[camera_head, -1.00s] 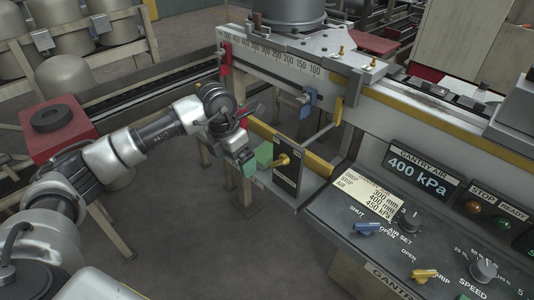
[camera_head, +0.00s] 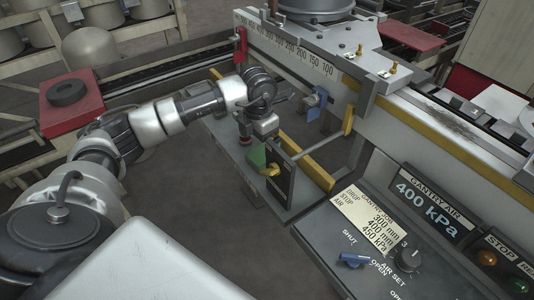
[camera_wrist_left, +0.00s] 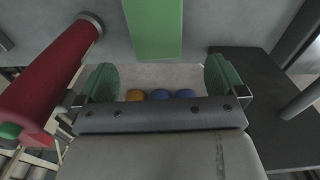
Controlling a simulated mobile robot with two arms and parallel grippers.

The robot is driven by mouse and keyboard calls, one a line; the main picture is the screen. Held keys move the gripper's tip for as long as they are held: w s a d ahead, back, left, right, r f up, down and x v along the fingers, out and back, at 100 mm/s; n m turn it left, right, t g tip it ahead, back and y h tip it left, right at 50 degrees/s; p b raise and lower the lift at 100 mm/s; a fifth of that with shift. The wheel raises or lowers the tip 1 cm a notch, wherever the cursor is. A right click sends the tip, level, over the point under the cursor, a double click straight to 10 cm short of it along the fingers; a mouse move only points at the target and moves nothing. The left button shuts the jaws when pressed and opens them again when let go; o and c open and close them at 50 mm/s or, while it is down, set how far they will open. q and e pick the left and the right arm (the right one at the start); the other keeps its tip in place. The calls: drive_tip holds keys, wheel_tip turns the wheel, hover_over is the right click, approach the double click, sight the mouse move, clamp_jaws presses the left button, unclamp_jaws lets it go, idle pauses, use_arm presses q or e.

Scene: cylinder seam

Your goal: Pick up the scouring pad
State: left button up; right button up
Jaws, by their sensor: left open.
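The scouring pad appears to be the bright green block (camera_head: 257,158) beside a dark upright plate on the grey ledge in the head view. A bright green block, likely the same pad, shows at the top of the left wrist view (camera_wrist_left: 152,28). My left gripper (camera_head: 245,138) is above and just left of the pad in the head view. In the wrist view its two teal-green fingers (camera_wrist_left: 160,82) are spread apart with nothing between them, and the green block lies beyond them, apart from both. The pad's lower part is partly hidden. My right gripper is not in view.
The dark plate (camera_head: 281,184) with a yellow knob stands right beside the pad. A red cylinder (camera_wrist_left: 50,80) is close to the left finger in the wrist view. The control panel (camera_head: 400,215) is at the right. A red box (camera_head: 70,100) stands at the left.

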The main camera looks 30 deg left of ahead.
sight(260, 155)
use_arm(q)
drive_tip(key=shift+f, duration=0.9)
drive_tip(key=f, duration=0.1)
drive_tip(key=f+p, duration=0.1)
drive_tip(key=f, duration=0.2)
drive_tip(key=shift+w+a+f, duration=0.1)
drive_tip(key=shift+w, duration=0.15)
drive_tip(key=shift+f, duration=0.6)
drive_tip(key=c, duration=1)
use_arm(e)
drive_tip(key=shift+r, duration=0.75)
use_arm(q)
drive_tip(key=shift+r+p, duration=0.15)
drive_tip(key=shift+p, duration=0.15)
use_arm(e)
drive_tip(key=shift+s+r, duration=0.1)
